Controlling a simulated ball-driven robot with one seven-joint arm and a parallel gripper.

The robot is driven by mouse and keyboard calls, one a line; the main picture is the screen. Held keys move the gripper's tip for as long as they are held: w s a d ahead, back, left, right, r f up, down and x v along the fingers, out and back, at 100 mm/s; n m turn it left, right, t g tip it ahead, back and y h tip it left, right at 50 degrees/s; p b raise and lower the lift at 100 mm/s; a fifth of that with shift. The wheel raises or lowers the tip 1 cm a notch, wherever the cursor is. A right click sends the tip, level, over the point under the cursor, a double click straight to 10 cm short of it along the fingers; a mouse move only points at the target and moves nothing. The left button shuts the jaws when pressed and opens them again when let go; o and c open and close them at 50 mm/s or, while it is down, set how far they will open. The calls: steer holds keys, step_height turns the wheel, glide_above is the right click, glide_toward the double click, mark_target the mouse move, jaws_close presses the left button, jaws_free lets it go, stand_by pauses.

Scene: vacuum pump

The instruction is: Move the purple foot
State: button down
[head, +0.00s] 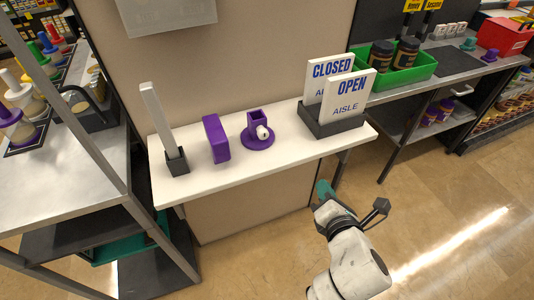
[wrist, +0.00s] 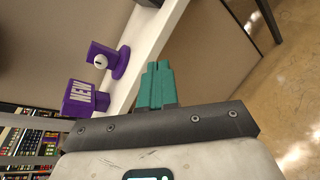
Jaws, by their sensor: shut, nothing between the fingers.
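The purple foot (head: 258,138) stands on the white shelf, with a round base, a square upright socket and a white knob on its side. It also shows in the wrist view (wrist: 119,63), left of my fingers. My gripper (head: 324,190) has teal fingers, is shut and empty, and is in front of the shelf, to the right of the foot and apart from it. The closed fingers also show in the wrist view (wrist: 156,85). A separate purple block (head: 215,138) stands left of the foot; in the wrist view (wrist: 85,98) it bears the word NEW.
The white shelf (head: 215,172) also holds a pale upright panel in a dark base (head: 177,162) at left. CLOSED and OPEN signs stand in a dark holder (head: 335,121) at right. A metal table (head: 60,175) with several coloured items is at left. The floor before the shelf is clear.

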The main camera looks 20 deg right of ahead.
steer(key=w+a+r+n+t+y+b, duration=0.2)
steer(key=a+r+n+t+y, duration=0.15)
steer(key=a+n, duration=0.6)
steer(key=n+p, duration=0.1)
steer(key=n, duration=0.1)
glide_toward(257, 129)
steer(key=w, duration=0.1)
steer(key=w+f, duration=0.1)
steer(key=w, duration=0.1)
steer(key=shift+w+d+t, duration=0.15)
steer(key=shift+d+t, duration=0.05)
steer(key=shift+t, duration=0.05)
steer(key=shift+w, duration=0.55)
steer(key=shift+w, duration=0.1)
steer(key=w, duration=0.7)
steer(key=shift+w+b, duration=0.35)
